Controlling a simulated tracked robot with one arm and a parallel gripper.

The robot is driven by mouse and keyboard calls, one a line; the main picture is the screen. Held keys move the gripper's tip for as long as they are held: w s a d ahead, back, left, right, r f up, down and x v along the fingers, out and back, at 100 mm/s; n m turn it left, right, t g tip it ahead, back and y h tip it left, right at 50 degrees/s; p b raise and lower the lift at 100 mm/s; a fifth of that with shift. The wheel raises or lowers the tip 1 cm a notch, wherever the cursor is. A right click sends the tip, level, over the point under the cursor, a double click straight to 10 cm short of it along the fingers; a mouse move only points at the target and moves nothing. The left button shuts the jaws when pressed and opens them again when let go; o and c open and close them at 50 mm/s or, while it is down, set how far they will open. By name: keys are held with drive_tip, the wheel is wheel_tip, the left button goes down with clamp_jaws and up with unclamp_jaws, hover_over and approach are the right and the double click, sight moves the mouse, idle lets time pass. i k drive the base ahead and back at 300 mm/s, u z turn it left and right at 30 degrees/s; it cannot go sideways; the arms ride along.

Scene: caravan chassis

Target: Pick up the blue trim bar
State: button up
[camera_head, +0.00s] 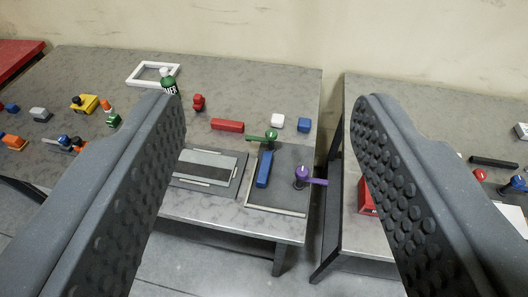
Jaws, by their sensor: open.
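The blue trim bar (264,169) lies on the grey table, on a dark flat board (283,186) near the table's right front corner. It points roughly away from me. A green-handled item (264,137) stands at its far end, and a purple-handled item (306,177) stands to its right. My gripper (268,108) is open and empty. Its two dark, studded fingers frame the bar from left and right, and it is well back from the bar and apart from it.
A grey plate with pale strips (208,168) lies left of the bar. A red bar (227,125), a white block (277,121) and a blue block (304,125) lie behind. A green bottle (168,82) stands farther back. A gap separates a second table (365,110) on the right.

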sight(266, 160)
drive_tip(key=u, duration=0.05)
drive_tip(key=k, duration=1.05)
drive_tip(key=z, duration=0.4)
drive_tip(key=i, duration=1.5)
drive_tip(key=u, duration=0.6)
